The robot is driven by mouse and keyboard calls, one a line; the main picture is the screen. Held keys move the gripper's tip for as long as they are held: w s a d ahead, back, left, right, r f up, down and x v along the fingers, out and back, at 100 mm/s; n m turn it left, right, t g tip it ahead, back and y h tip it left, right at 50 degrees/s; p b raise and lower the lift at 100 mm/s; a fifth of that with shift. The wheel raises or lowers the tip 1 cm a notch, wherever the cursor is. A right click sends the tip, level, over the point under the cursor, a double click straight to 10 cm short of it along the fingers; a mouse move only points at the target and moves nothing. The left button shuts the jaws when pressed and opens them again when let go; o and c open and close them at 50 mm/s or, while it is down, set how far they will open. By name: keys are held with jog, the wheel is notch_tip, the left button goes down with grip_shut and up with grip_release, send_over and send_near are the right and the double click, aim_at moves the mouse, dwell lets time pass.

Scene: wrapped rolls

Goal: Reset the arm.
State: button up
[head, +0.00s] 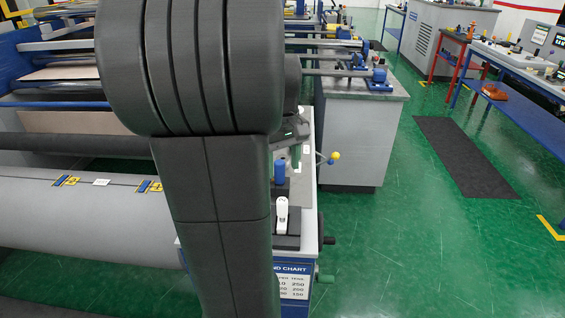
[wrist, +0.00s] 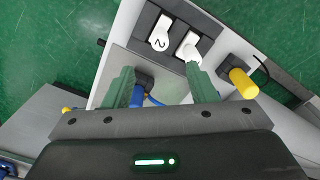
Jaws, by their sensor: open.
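My gripper (wrist: 159,70) is open in the wrist view, with its two green fingers apart. No object is gripped between them. The fingers show over a grey panel with two white rocker switches (wrist: 160,34), one marked 2. The right fingertip overlaps the second switch in the picture; I cannot tell whether they touch. A blue knob (wrist: 137,97) shows beside the left finger, and a yellow knob (wrist: 242,83) lies right of the right finger. In the head view my dark arm stands bent in front of the machine and hides much of it; my gripper (head: 296,150) is partly hidden behind it.
The wrapped roll (head: 75,210) lies left of my arm. The panel carries a white switch (head: 281,215), a blue knob (head: 279,172) and a yellow ball handle (head: 334,156). A grey cabinet (head: 350,140) stands behind. Green floor (head: 400,250) is open at right, with a dark mat (head: 465,155).

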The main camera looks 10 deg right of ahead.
aim_at(283, 200)
notch_tip(283, 200, down, 14)
jog(key=shift+f, duration=0.1)
jog(key=shift+r+p, duration=0.45)
jog(key=shift+r, duration=0.05)
jog(key=shift+f, duration=0.1)
dwell(0.4)
notch_tip(283, 200, up, 13)
notch_tip(283, 200, down, 14)
jog(key=shift+r, duration=0.25)
notch_tip(283, 200, up, 4)
jog(key=p, duration=0.2)
jog(key=shift+r+p, duration=0.2)
jog(key=shift+p, duration=0.2)
jog(key=shift+r+p, duration=0.75)
jog(key=shift+r, duration=0.45)
